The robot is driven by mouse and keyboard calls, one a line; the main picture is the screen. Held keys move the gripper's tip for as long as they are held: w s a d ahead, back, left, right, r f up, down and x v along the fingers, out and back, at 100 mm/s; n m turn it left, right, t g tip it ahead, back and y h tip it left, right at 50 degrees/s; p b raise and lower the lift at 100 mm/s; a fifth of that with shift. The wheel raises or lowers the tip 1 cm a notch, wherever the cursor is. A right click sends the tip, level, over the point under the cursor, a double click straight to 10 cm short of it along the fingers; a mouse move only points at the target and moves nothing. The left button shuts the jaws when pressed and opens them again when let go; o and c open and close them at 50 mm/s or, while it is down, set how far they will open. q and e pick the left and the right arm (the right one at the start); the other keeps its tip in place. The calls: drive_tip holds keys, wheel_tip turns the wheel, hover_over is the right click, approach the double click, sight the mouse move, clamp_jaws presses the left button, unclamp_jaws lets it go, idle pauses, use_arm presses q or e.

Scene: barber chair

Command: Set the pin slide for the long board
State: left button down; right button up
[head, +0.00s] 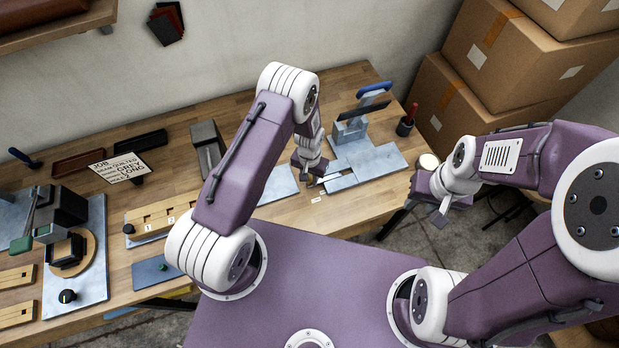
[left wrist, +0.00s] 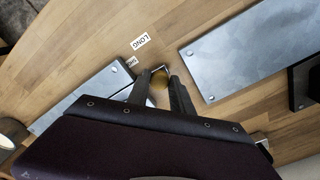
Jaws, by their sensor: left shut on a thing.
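My left gripper (head: 316,182) is low over the bench beside the light metal plates. The rest of the slide is hidden by the gripper. A white label reading LONG (left wrist: 141,41) lies on the wood beyond the knob. A smaller label (left wrist: 131,62), too small to read surely, sits nearer the knob. My right gripper (head: 440,208) hangs in front of the bench's right end, away from the plates; its opening is unclear.
A metal fixture with a blue handle (head: 374,90) stands behind the plates. A job card (head: 118,167) shows the words GREY and LONG. A numbered wooden block (head: 160,215) and a press (head: 62,215) stand at left. Cardboard boxes (head: 480,100) are stacked at right.

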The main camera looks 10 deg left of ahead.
use_arm(q)
drive_tip(key=shift+s, duration=0.2)
drive_tip(key=c, duration=1.4)
unclamp_jaws()
drive_tip(key=shift+w+d, duration=0.15)
drive_tip(key=shift+c, duration=0.2)
drive_tip(key=o, duration=0.3)
drive_tip(key=shift+w+f, duration=0.1)
drive_tip(key=shift+w, duration=0.05)
drive_tip(key=shift+a, duration=0.5)
drive_tip(key=shift+r, duration=0.25)
drive_tip(key=r, duration=0.1)
drive_tip(key=r+b, duration=0.1)
drive_tip(key=r, duration=0.2)
drive_tip(key=shift+d+b, duration=0.25)
drive_tip(key=shift+b, duration=0.1)
drive_tip(key=r, duration=0.3)
drive_tip(key=r+b, duration=0.1)
drive_tip(key=shift+a+r, duration=0.25)
drive_tip(key=shift+r, duration=0.05)
use_arm(e)
drive_tip(key=f, duration=0.2)
drive_tip(key=shift+w+d+f, duration=0.3)
drive_tip(key=shift+f, duration=0.05)
